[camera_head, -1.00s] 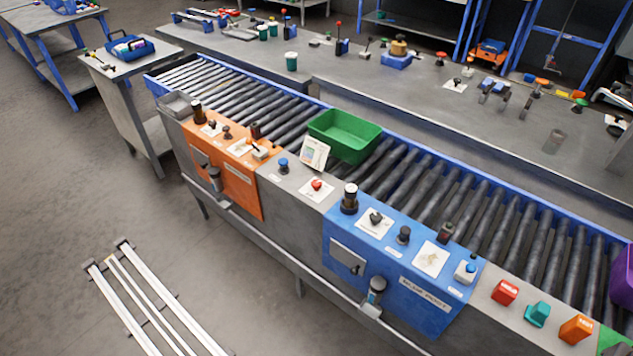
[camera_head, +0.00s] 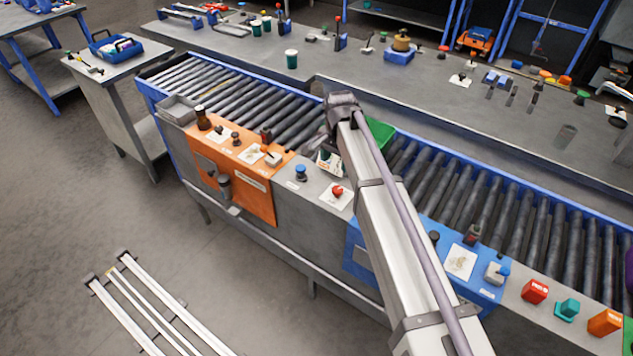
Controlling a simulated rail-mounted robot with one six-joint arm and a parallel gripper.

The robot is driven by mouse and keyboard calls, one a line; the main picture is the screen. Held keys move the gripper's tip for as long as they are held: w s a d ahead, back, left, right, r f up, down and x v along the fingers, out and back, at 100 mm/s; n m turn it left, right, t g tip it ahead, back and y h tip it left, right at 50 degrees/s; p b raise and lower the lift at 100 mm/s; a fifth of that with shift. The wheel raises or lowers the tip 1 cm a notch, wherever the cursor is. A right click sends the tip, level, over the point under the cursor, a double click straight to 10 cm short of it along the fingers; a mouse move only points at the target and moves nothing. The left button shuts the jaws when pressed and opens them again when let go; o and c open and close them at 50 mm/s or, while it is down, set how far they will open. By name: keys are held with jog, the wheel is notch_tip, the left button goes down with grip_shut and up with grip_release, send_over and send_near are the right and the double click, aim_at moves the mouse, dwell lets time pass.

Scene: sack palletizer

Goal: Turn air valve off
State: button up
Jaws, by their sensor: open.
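No label I can read marks the air valve, so I cannot tell which control it is. Along the conveyor's front edge are a red knob on a white card (camera_head: 337,191), a blue-topped knob (camera_head: 300,173), a pale block with a small lever on the orange panel (camera_head: 273,158) and a pale block with a blue part on the blue panel (camera_head: 496,272). My arm rises from the bottom right to a dark joint near the green bin. My gripper does not show; the arm hides what lies beyond. The arm also covers part of the blue panel.
The roller conveyor (camera_head: 470,190) runs diagonally behind the controls. The green bin (camera_head: 380,133) on it is mostly hidden by my arm. Red (camera_head: 535,291), teal (camera_head: 567,309) and orange (camera_head: 605,322) blocks sit at the right. Floor rails (camera_head: 150,305) lie lower left; open floor surrounds them.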

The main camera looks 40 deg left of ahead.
aim_at(338, 188)
jog(key=f+b, duration=0.7)
jog(key=d+f+b, duration=0.1)
jog(key=f+b, duration=0.2)
jog(key=b, duration=0.1)
jog(key=shift+w+f, duration=0.1)
jog(key=shift+f, duration=0.3)
jog(key=shift+r, duration=0.15)
jog(key=c, duration=0.9)
